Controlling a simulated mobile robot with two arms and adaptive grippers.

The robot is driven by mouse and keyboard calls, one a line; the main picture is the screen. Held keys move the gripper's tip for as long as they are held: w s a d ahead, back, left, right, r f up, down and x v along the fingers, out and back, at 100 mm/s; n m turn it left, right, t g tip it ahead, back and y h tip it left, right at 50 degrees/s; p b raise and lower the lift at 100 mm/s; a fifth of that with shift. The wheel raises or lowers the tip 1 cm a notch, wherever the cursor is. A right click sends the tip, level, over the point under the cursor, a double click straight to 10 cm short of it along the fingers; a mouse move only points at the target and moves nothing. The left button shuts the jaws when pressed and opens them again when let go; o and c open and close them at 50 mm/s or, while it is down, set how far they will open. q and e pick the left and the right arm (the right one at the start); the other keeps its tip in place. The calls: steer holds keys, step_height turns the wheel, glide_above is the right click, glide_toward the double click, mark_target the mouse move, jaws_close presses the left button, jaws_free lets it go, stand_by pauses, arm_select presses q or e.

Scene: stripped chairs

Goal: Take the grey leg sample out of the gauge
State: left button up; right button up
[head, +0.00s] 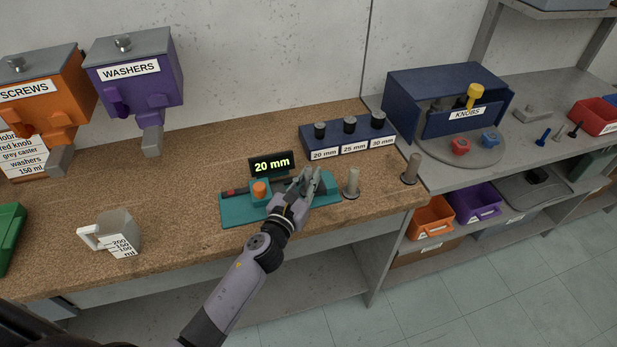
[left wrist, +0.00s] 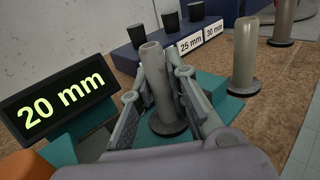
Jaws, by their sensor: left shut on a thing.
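The teal gauge (head: 232,208) lies on the brown bench, with an orange knob (head: 259,190) and a black display (head: 271,164) reading 20 mm. My left gripper (head: 304,186) is over the gauge's right part. In the left wrist view, the grey leg sample (left wrist: 157,85) is a hollow tube with a dark round foot, slightly tilted in the picture. My left gripper's fingers (left wrist: 157,98) are shut on it, one on each side. Its foot is low by the teal surface; I cannot tell whether it touches. My right gripper is not in view.
Two similar leg samples stand right of the gauge, a nearer one (head: 352,183) and a farther one (head: 411,168). A dark blue block (head: 335,142) labelled 20, 25 and 30 mm stands behind. A measuring jug (head: 118,232) is at left. Bare bench lies in front of the jug.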

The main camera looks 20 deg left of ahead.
arm_select(q)
steer(key=shift+s+a, duration=0.15)
steer(key=shift+a, duration=0.05)
jaws_close()
steer(key=shift+s+a, duration=0.4)
steer(key=shift+a, duration=0.25)
steer(key=shift+s+a, duration=0.1)
steer(key=o, duration=0.8)
jaws_free()
steer(key=s, duration=0.4)
steer(key=s+a, duration=0.1)
steer(key=s, duration=0.7)
steer(key=shift+a, duration=0.2)
